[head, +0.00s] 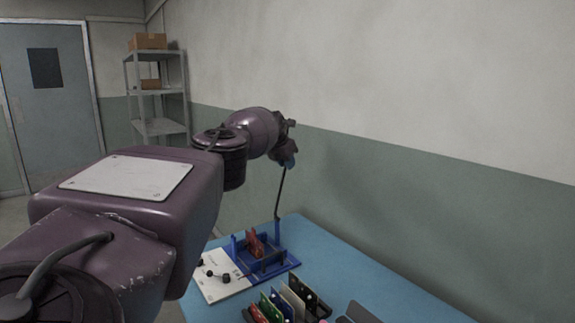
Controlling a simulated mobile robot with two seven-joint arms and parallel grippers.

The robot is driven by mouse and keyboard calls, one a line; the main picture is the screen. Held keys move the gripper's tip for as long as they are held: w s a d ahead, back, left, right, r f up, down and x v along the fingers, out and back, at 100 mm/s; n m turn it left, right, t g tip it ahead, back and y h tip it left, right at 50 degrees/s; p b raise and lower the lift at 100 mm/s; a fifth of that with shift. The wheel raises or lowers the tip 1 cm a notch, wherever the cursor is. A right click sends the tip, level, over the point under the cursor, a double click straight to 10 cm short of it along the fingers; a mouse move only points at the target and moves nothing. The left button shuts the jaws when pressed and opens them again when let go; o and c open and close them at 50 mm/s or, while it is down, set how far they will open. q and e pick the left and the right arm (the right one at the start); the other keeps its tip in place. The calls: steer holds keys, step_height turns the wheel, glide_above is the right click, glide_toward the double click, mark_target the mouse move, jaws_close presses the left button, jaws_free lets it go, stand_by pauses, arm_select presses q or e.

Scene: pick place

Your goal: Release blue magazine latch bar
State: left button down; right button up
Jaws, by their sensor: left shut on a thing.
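The blue magazine (288,266) stands on the blue table, with a red piece (254,243) inside it. A thin dark bar (281,192), which looks like the latch bar, stands nearly upright. My left gripper (287,157) is at the bar's top end, well above the magazine, and is shut on the bar there. Its fingers are small and partly hidden. My right gripper is out of view.
A white board (222,287) with dark knobs lies left of the magazine. A dark rack (317,308) with several coloured plates stands in front, beside a grey object (357,313). The blue table (375,290) is clear at the right. A wall runs behind.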

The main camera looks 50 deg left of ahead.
arm_select(q)
steer(key=shift+w+d, duration=0.2)
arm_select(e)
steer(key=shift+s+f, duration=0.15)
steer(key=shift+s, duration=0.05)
